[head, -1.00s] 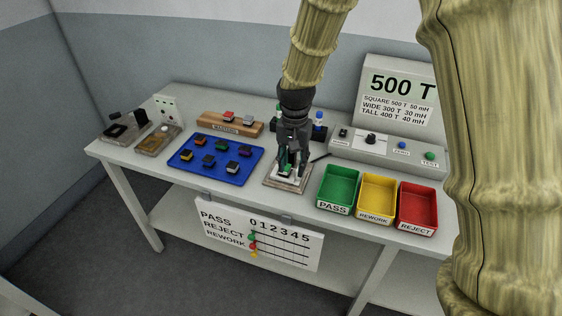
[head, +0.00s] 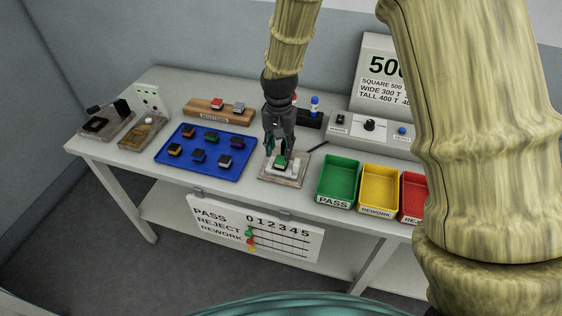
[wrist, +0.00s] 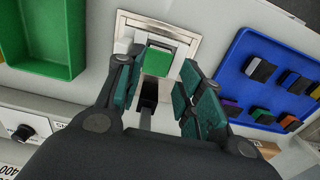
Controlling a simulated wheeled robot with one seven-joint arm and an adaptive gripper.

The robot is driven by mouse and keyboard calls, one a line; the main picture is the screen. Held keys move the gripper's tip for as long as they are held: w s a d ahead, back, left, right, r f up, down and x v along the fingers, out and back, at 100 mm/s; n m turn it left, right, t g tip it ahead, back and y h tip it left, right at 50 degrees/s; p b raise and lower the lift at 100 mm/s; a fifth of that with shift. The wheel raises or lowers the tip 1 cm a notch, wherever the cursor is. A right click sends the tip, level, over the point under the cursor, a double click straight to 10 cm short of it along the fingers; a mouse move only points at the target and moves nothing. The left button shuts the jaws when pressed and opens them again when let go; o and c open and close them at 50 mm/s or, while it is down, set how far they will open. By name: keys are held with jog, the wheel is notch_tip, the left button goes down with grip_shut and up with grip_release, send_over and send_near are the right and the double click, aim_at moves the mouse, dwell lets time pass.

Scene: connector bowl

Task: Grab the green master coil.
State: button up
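The green master coil (head: 279,163), a small block with a green top, sits on the pale test fixture (head: 299,178) near the middle of the table. In the wrist view its green top (wrist: 158,62) shows just beyond my fingertips, beside a white post. My gripper (head: 277,149) points down over the fixture, its fingers apart. In the wrist view my gripper (wrist: 160,80) is open, with one finger on each side and nothing clamped between them. Whether a finger touches the coil I cannot tell.
A blue tray (head: 172,159) with several coils lies left of the fixture. Behind it is a wooden holder (head: 218,112) with red and grey blocks. Green (head: 338,181), yellow (head: 379,190) and red (head: 412,198) bins stand right. A meter console (head: 350,127) is behind them.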

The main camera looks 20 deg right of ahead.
aim_at(280, 162)
jog(key=shift+s+f, duration=0.2)
jog(key=f, duration=0.1)
jog(key=f+p, duration=0.2)
jog(key=shift+s+a+f, duration=0.1)
jog(key=shift+s+f, duration=0.15)
jog(key=shift+f, duration=0.7)
jog(key=c, duration=0.8)
jog(key=shift+r, duration=0.2)
